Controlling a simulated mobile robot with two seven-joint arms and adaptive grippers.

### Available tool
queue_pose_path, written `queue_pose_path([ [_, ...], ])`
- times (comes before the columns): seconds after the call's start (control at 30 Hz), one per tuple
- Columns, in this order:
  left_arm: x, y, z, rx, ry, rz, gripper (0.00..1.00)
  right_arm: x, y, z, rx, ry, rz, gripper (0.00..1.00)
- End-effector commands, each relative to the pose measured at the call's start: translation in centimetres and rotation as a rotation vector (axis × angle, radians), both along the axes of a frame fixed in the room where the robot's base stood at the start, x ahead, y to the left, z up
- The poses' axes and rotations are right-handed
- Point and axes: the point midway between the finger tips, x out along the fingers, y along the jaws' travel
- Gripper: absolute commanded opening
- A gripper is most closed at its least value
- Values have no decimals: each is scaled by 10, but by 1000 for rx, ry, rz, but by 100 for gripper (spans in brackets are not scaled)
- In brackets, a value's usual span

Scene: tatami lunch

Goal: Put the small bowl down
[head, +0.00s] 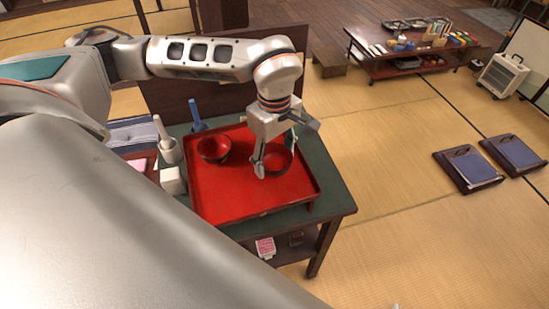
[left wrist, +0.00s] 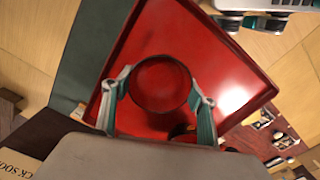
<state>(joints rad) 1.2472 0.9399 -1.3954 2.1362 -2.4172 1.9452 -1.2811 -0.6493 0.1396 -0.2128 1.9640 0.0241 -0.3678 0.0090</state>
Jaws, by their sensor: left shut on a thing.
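The small bowl (head: 279,162), dark red inside, is between the fingers of my left gripper (head: 272,165) over the right part of the red tray (head: 240,208). In the left wrist view the bowl (left wrist: 160,84) shows as a round red rim. The fingertips of my left gripper (left wrist: 158,90) close on opposite sides of it. The bowl looks upright and close to the tray floor; I cannot tell whether it touches. My right gripper is not in view.
A second dark red bowl (head: 213,148) stands on the tray's left back part. The tray lies on a green-topped table (head: 335,190). A light grey cup (head: 170,152) and white block (head: 172,181) stand left of the tray. The tray's front part is clear.

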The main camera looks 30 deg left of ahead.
Motion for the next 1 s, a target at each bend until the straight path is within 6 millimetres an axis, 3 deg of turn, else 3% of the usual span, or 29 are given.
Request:
queue_pose_path([
  [0.43, 0, 0, -10, 0, 0, 0, 35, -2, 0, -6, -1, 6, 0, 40],
  [0.47, 0, 0, -9, 0, 0, 0, 65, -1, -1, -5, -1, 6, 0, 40],
  [0.5, 0, 0, -9, 0, 0, 0, 74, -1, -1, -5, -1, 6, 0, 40],
  [0.83, 0, 0, -8, 0, -1, 0, 74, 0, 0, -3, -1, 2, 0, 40],
  [1.0, 1, 0, 5, -1, -5, 0, 74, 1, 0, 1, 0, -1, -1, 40],
])
